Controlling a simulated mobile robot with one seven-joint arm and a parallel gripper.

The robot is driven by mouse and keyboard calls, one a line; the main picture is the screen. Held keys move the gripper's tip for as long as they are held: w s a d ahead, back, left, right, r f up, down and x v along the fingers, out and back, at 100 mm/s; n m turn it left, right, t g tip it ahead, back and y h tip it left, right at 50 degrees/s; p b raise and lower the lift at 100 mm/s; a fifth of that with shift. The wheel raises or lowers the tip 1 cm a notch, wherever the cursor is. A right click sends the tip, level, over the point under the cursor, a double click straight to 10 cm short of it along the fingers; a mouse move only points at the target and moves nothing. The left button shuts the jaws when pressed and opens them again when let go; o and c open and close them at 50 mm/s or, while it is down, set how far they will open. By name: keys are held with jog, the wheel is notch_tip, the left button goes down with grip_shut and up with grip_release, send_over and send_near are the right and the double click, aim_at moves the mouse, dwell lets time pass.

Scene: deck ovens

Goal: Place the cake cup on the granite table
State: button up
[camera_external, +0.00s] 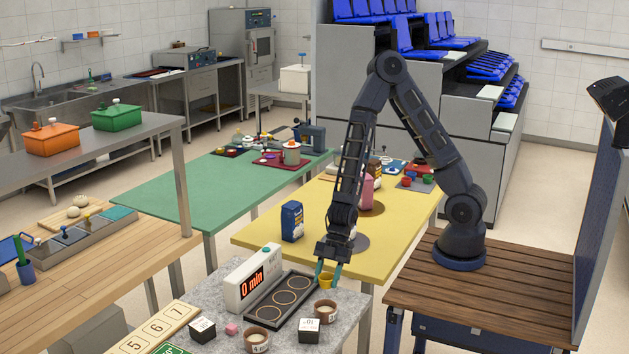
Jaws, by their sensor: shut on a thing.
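My gripper (328,274) points down with its teal fingers shut on a small yellow cup (326,282). The cup looks upright between the fingertips, at the back right part of the granite table (208,296). I cannot tell whether the cup touches the surface or hangs just above it. Two brown cups with pale filling stand on the granite table, one at the right (325,311) and one nearer the front (257,341).
A black tray with round rings (283,297) and a timer reading "0 min" (252,278) stand left of my gripper. A yellow table (270,235) lies behind.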

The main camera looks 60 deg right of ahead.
aim_at(327, 287)
jog(key=shift+f, duration=1.9)
jog(key=shift+f, duration=0.15)
jog(key=o, duration=0.7)
jog(key=shift+v, duration=6.1)
